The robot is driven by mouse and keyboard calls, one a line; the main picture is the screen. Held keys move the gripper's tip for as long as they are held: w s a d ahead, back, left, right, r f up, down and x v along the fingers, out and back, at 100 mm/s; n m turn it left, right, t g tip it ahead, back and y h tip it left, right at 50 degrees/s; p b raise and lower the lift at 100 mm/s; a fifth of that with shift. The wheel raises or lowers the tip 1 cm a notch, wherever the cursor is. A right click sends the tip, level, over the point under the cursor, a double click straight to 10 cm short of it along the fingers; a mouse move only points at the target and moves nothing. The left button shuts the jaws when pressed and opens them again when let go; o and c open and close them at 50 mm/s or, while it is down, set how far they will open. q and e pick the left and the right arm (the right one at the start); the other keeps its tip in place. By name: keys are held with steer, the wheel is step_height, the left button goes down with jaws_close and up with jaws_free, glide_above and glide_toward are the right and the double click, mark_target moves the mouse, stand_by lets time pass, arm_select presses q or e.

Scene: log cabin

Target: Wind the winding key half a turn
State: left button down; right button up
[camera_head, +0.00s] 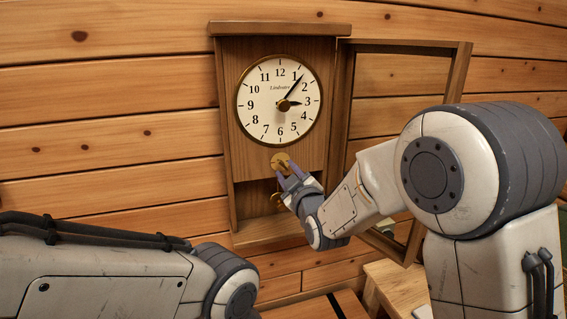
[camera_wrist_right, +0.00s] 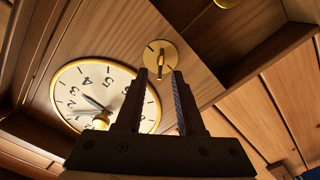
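The brass winding key (camera_head: 280,160) is on the wall clock (camera_head: 229,102), below its white dial. In the right wrist view the key (camera_wrist_right: 158,70) stands out from a round brass plate (camera_wrist_right: 161,52) and looks narrow, seen nearly edge-on. My right gripper (camera_head: 287,173) is at the key from below right. In the wrist view its two fingers (camera_wrist_right: 160,78) are apart, with the key's end in the gap between the tips; a gap shows on each side, and contact is not clear. My left arm is at lower left; its gripper is not visible.
The clock's glazed door (camera_head: 461,72) stands open on the right, behind my right arm. The dial (camera_head: 279,100) with its hands is just above the key. A brass piece (camera_wrist_right: 228,2), likely the pendulum, shows in the lower case opening. A wooden stool or table (camera_head: 398,288) stands below.

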mark_target(283, 166)
steer(key=shift+p+x, duration=0.4)
steer(key=shift+x, duration=1.3)
jaws_close()
steer(key=shift+f, duration=0.1)
